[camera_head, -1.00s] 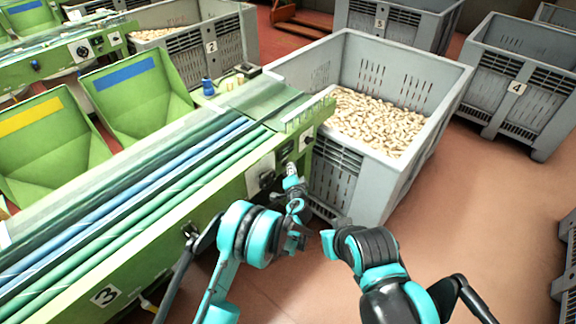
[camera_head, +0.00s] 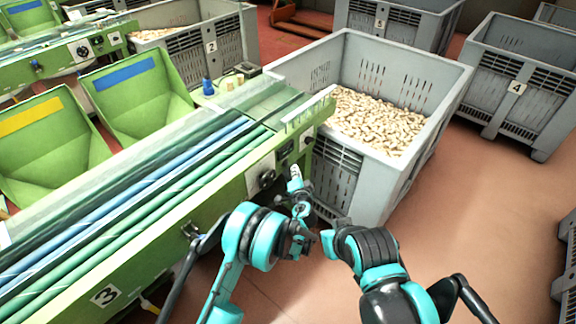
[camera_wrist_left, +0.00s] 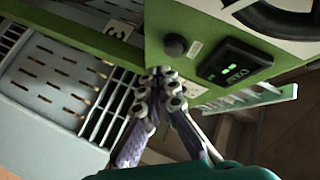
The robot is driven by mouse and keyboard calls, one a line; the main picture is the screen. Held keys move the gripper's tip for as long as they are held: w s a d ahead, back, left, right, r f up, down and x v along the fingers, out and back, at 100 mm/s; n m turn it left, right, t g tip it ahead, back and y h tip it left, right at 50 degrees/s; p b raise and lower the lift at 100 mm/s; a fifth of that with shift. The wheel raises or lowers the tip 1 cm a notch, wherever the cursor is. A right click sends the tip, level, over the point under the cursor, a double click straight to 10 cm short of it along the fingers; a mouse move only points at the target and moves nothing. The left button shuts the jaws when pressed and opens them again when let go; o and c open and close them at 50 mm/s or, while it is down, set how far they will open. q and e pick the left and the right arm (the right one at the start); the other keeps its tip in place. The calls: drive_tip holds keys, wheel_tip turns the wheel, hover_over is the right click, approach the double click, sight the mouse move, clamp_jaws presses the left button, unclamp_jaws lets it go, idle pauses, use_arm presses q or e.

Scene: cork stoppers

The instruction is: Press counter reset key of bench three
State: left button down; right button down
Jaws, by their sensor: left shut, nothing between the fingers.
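Green bench three (camera_head: 150,230) runs along the left, with its number plate (camera_head: 105,296) low on its side. Its end panel carries a dark counter display (camera_wrist_left: 235,62) with lit green digits. A round black key (camera_wrist_left: 175,45) sits left of the display in the left wrist view. My left gripper (camera_head: 295,174) is in front of the panel's lower edge. In the left wrist view my left gripper (camera_wrist_left: 162,78) is shut and empty, its fingertips just below the key in the picture. Whether they touch the panel is unclear.
A grey crate of corks (camera_head: 352,170) stands close beside the bench end, right beyond my left gripper. A black dial (camera_head: 267,179) is on the panel. Crate 4 (camera_head: 500,105) stands at the right. The red floor in front of it is free.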

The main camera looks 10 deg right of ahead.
use_arm(q)
drive_tip(key=s+d, duration=0.2)
drive_tip(key=s, duration=0.1)
drive_tip(key=shift+s+d, duration=0.3)
drive_tip(key=shift+d, duration=0.1)
idle(0.6)
